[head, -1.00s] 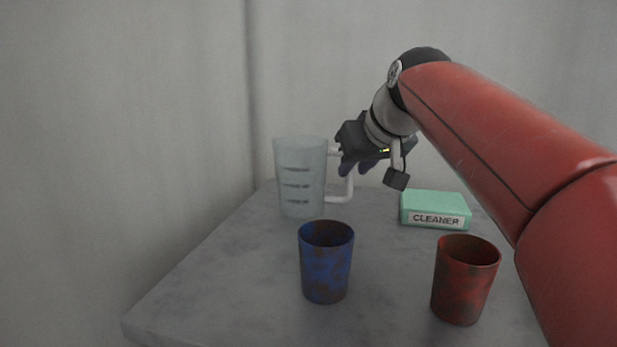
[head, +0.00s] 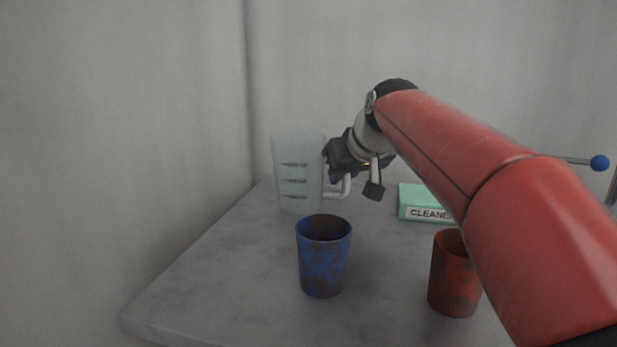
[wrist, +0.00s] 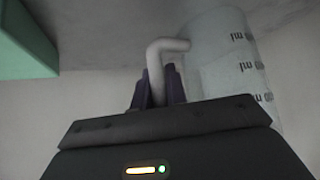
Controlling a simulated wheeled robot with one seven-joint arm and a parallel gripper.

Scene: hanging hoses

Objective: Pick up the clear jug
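The clear jug (head: 297,175) stands upright at the back left of the table, with dark measuring marks on its side and a pale handle (head: 338,190) on its right. In the wrist view the jug (wrist: 228,65) is at the upper right, and its handle (wrist: 156,75) passes between my purple fingers. My gripper (head: 337,178) is at the handle from the right. In the wrist view my gripper (wrist: 158,88) has its fingers close against both sides of the handle, shut on it. In the head view the fingertips are mostly hidden.
A blue cup (head: 322,265) stands in front of the jug. A red cup (head: 452,280) and a green cleaner box (head: 415,200) are to the right, partly behind my arm. The grey table (head: 220,285) is clear at the front left. A wall is close behind.

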